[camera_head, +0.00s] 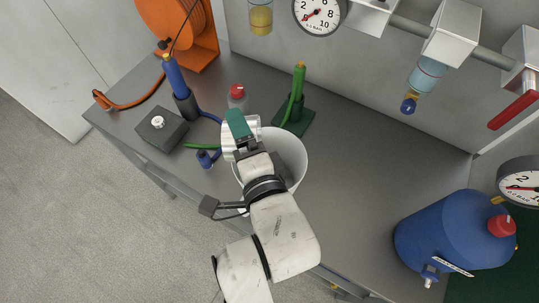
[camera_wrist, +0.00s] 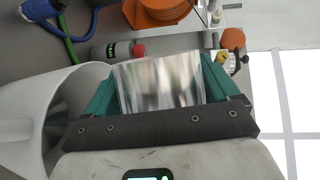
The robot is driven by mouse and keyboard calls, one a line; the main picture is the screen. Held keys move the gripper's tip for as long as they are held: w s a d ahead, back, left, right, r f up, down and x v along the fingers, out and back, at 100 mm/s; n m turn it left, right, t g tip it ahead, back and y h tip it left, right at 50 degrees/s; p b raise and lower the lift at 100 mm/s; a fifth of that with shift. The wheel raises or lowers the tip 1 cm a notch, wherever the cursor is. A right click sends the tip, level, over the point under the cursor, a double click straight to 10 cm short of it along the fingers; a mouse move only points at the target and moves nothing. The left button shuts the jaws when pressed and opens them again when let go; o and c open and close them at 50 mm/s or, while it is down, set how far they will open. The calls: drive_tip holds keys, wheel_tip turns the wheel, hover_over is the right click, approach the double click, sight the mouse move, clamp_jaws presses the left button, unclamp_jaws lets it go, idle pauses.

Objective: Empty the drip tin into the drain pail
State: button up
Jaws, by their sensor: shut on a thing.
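My gripper (camera_head: 240,128), with teal fingers, is shut on the drip tin (camera_head: 228,142), a shiny silver tin. In the wrist view the tin (camera_wrist: 160,82) fills the space between the two teal fingers of my gripper (camera_wrist: 158,90). The drain pail (camera_head: 290,152) is a wide white pail on the grey bench, partly hidden under my arm. In the head view the tin is at the pail's upper left rim. In the wrist view the pail (camera_wrist: 22,115) is to the left, close to the left finger. The tin's contents and its exact tilt cannot be told.
A grey cylinder with a red cap (camera_head: 237,92) is just behind the tin. A green torch-like tool stands in a green holder (camera_head: 294,120) behind the pail. A blue tool (camera_head: 178,80) and a dark box (camera_head: 162,127) are left. A blue tank (camera_head: 450,235) is right; bench between is clear.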

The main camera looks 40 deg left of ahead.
drive_tip(key=shift+w+d+f+m, duration=0.1)
drive_tip(key=shift+f+m, duration=0.05)
drive_tip(key=shift+m, duration=0.25)
